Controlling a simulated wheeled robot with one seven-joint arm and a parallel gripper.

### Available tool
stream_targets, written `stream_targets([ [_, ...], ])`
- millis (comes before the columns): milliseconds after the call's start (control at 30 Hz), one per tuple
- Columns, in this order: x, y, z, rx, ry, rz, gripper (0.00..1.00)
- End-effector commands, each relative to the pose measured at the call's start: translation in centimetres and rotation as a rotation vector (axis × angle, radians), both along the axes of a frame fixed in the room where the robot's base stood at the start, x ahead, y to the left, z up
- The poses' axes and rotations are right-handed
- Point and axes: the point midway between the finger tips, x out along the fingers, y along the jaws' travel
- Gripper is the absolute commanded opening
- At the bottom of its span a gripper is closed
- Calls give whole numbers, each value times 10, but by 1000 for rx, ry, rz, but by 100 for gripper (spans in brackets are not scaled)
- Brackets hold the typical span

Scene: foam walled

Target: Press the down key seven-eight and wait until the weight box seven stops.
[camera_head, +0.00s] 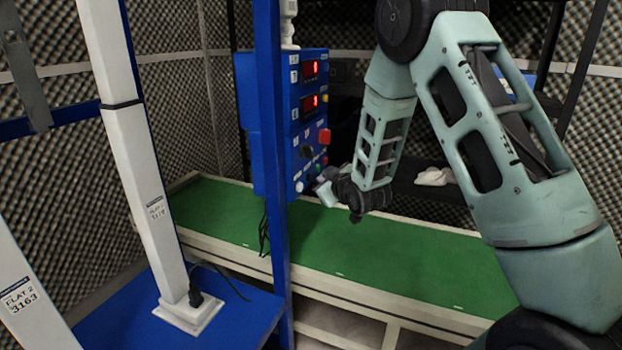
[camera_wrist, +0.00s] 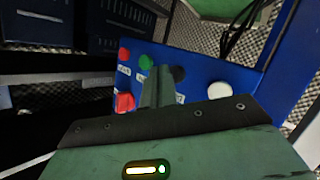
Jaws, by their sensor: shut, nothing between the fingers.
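A blue control box (camera_head: 312,120) with two lit red displays hangs on a blue post above a green-topped bench. Its front carries several coloured buttons; the labels are too small to read, so I cannot tell which is the down key seven-eight. My gripper (camera_head: 325,190) is shut and empty at the lower part of this panel. In the wrist view, its closed fingers (camera_wrist: 158,86) reach over the panel between a red square button (camera_wrist: 125,102) and a white round button (camera_wrist: 221,90). Contact with a key cannot be told. I cannot identify weight box seven.
The green-topped bench (camera_head: 400,243) runs below the panel. White upright posts (camera_head: 135,150) with labels stand at the left, one on a blue base (camera_head: 235,320). A dark cable hangs under the box. Foam walls (camera_head: 165,90) close in the back.

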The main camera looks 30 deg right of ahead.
Motion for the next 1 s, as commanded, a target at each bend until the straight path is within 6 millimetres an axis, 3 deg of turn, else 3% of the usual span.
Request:
stream_targets([
  [1000, 6, 4, 0, 0, 0, 0, 0],
])
